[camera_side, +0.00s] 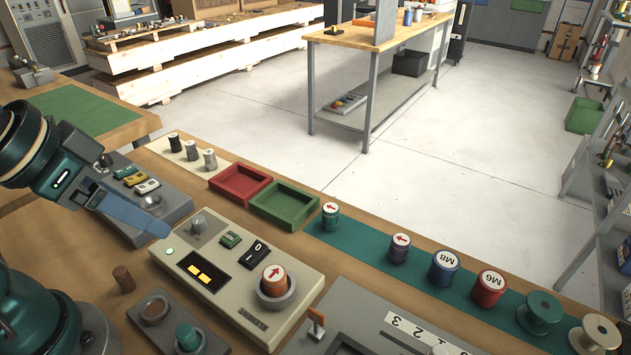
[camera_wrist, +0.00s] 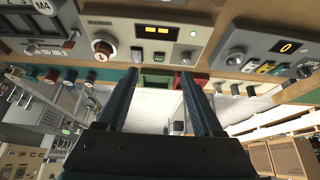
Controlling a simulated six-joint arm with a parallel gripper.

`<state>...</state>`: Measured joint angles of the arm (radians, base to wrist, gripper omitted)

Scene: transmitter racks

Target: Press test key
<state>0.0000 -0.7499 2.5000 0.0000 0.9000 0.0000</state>
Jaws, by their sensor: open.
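A beige instrument box (camera_side: 240,322) on the bench has a lit yellow display (camera_side: 202,272), a grey knob, a green key (camera_side: 230,240) and a black switch (camera_side: 254,254). An orange spool with a red arrow (camera_side: 274,279) sits in its round holder. A grey box (camera_side: 178,207) to its left carries a knob and green, yellow and white keys (camera_side: 140,180). My gripper (camera_side: 165,232) is over the gap between the two boxes, touching nothing I can make out. In the wrist view, my gripper (camera_wrist: 158,74) is open and empty.
Red (camera_side: 240,183) and green (camera_side: 285,205) trays lie behind the beige box. Several spools stand on a teal strip (camera_side: 360,250) at right. An orange-topped lever (camera_side: 316,322) and a small box with a teal knob (camera_side: 188,337) are in front.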

